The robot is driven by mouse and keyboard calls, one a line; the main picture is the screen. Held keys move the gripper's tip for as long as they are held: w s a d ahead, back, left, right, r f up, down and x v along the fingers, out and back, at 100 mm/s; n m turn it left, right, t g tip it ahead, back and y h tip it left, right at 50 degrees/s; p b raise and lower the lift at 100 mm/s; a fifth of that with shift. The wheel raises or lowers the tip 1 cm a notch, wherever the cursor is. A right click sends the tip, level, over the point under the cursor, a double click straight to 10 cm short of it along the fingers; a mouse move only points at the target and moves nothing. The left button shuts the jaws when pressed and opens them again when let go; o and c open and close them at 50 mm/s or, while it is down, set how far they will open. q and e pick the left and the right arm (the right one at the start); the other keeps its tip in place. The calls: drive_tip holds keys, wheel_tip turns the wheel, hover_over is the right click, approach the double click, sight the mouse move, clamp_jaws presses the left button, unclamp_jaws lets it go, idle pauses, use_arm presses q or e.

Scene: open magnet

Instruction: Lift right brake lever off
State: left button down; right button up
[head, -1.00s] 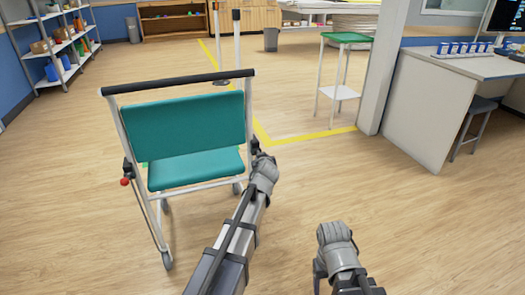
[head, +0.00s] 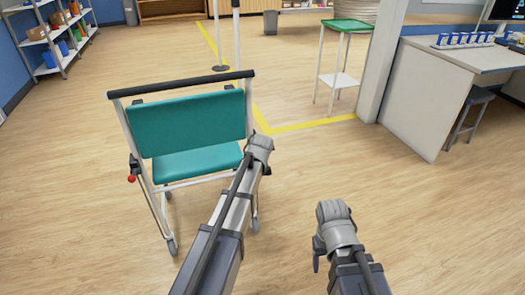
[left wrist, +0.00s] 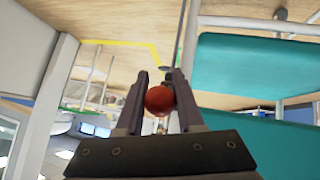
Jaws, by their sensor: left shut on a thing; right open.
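The wheelchair-like transport chair (head: 188,124) has a teal back and seat, a white frame and a black push bar, and stands left of centre in the head view. My left gripper (head: 260,147) is at its right side, by the seat. In the left wrist view, the left gripper (left wrist: 159,88) is shut on the red knob (left wrist: 159,100) of the right brake lever. The gripper hides this knob in the head view. The other brake lever's red knob (head: 131,179) shows at the chair's left side. My right gripper (head: 333,213) is open and empty, right of the chair.
A small stand with a green top (head: 347,26) is behind and to the right. A white desk (head: 432,90) with a stool (head: 472,105) is at the right. Shelves (head: 55,40) line the left wall. The floor around the chair is clear.

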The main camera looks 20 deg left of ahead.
use_arm(q)
drive_tip(key=c, duration=0.5)
unclamp_jaws()
drive_tip(key=shift+c, duration=0.2)
drive_tip(key=shift+r, duration=0.15)
drive_tip(key=p+v, duration=0.5)
drive_tip(key=v, duration=0.2)
drive_tip(key=shift+s+r, duration=0.2)
drive_tip(key=shift+s, duration=0.05)
drive_tip(key=shift+d, duration=0.1)
